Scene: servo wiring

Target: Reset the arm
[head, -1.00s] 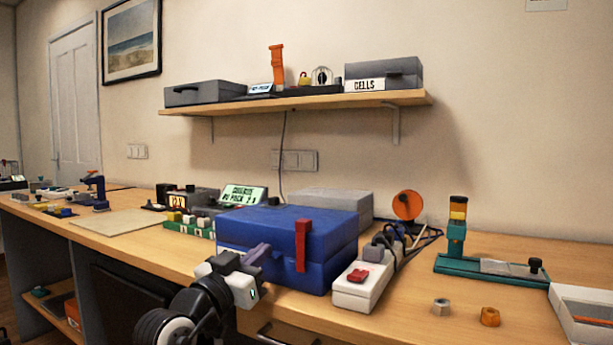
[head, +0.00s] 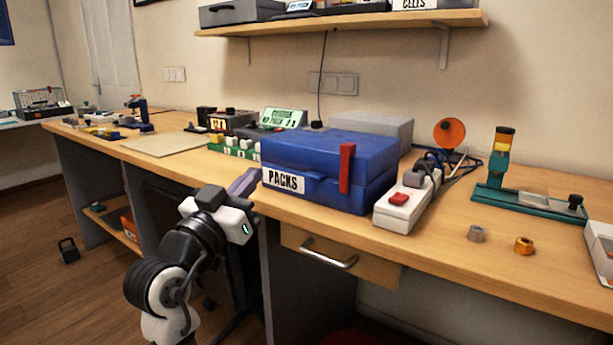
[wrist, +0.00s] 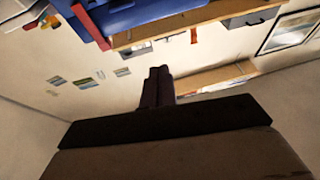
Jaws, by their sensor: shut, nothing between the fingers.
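My gripper (head: 243,182) is shut and empty. In the head view it is in front of the workbench's front edge, just left of the blue PACKS case (head: 330,160). Its purple-grey fingers point up and to the right, close to the case's left side; I cannot tell whether they touch it. My arm hangs below it, bent, in front of the bench. In the wrist view the two fingers (wrist: 158,88) lie together with nothing between them. That view is turned, with the blue case (wrist: 128,15) at the top.
The wooden workbench (head: 470,252) holds a white power strip (head: 396,210), two nuts, a teal fixture (head: 530,200) and a row of green-based blocks (head: 232,148). A drawer with a metal handle (head: 328,254) is under the bench edge. A shelf (head: 350,20) hangs above. Open floor lies left.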

